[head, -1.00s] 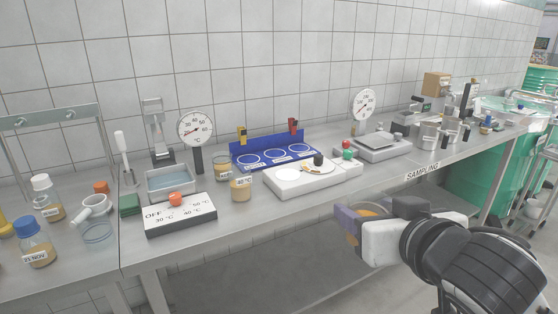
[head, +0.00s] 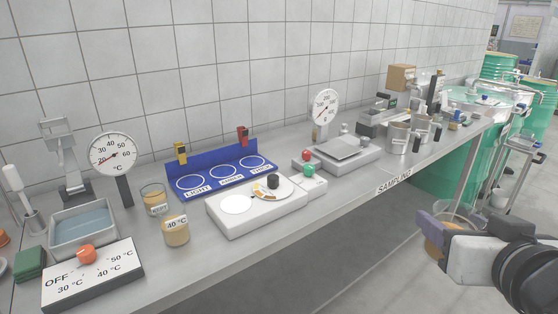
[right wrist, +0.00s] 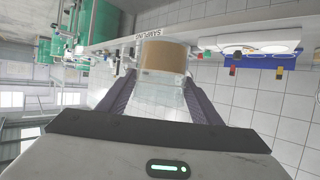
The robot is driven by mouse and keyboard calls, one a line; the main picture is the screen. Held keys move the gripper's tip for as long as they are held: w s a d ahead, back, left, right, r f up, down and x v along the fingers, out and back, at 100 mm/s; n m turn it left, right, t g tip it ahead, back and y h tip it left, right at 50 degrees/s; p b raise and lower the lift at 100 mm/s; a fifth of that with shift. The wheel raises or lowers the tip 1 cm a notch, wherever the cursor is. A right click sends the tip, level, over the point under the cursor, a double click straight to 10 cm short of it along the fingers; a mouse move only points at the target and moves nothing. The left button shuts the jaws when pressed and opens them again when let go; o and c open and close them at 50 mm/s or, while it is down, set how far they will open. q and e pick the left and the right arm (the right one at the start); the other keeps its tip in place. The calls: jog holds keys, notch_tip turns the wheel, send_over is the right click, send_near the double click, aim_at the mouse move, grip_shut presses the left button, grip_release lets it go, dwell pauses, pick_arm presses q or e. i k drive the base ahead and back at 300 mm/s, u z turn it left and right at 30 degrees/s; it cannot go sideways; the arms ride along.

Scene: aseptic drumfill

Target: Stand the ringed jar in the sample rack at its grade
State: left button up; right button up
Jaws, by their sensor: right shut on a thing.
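My right gripper (head: 447,226) is at the right edge of the head view, off the front of the bench, shut on a clear jar with amber contents (head: 436,246). The jar also shows between the fingers in the right wrist view (right wrist: 163,57); no ring on it can be made out. The blue sample rack (head: 212,168) stands against the tiled wall, left of the gripper and far from it. It has three white-circled places, all bare; the left one is labelled LIGHT, the other labels are too small to read surely. My left gripper is out of view.
A scale (head: 340,150) is to the right.

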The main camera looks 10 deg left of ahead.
aim_at(223, 172)
jog(key=u, duration=0.1)
jog(key=i, duration=0.8)
jog(key=u, duration=0.95)
jog(key=i, duration=0.5)
jog(key=u, duration=0.55)
